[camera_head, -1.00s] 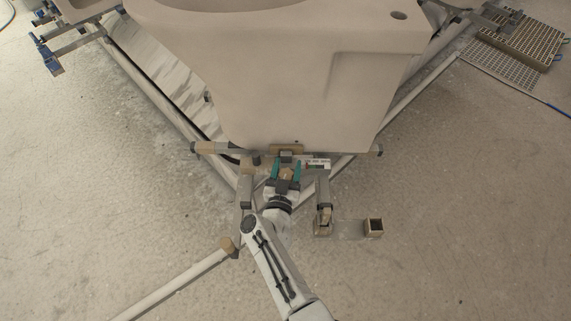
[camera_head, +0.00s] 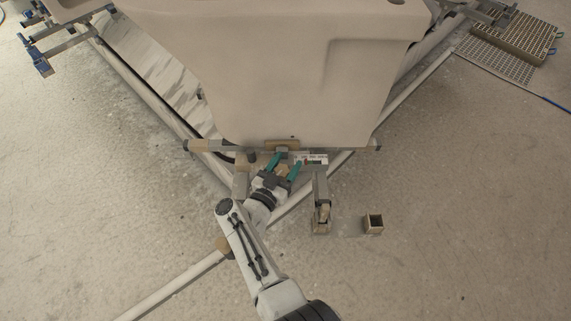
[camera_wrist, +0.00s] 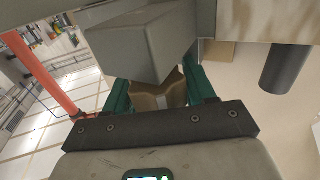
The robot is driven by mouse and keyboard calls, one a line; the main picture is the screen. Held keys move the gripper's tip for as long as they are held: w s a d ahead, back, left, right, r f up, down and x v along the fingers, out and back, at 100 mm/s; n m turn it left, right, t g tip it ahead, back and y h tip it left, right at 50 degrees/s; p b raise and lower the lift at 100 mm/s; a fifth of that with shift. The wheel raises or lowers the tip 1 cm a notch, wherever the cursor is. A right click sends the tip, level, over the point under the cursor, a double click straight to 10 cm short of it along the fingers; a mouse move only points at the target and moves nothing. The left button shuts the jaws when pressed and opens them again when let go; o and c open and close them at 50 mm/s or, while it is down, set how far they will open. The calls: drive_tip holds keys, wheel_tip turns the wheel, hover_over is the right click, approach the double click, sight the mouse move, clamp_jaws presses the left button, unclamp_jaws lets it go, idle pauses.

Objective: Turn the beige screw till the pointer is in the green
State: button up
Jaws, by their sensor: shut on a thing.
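The beige screw (camera_head: 283,170) is mostly hidden between the teal fingers of my gripper (camera_head: 286,164), below the front of the large beige tub. In the wrist view, a brown-beige faceted part (camera_wrist: 150,100), which looks like the screw's head, sits between the two teal fingers (camera_wrist: 160,95). My gripper is shut on it. A grey block (camera_wrist: 145,45) covers the part's far side in that view. A small white scale plate (camera_head: 315,159) with dark marks is just right of the gripper. The pointer and any green zone are too small to make out.
The large beige tub (camera_head: 270,80) stands right behind the gripper. Frame rails (camera_head: 345,147) run left and right at its foot.

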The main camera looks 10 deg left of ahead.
drive_tip(key=o, duration=1)
drive_tip(key=shift+c, duration=0.2)
drive_tip(key=p+v, duration=0.3)
drive_tip(key=v, duration=0.7)
drive_tip(key=shift+s, duration=0.4)
drive_tip(key=shift+a, duration=0.1)
drive_tip(key=shift+f, duration=0.1)
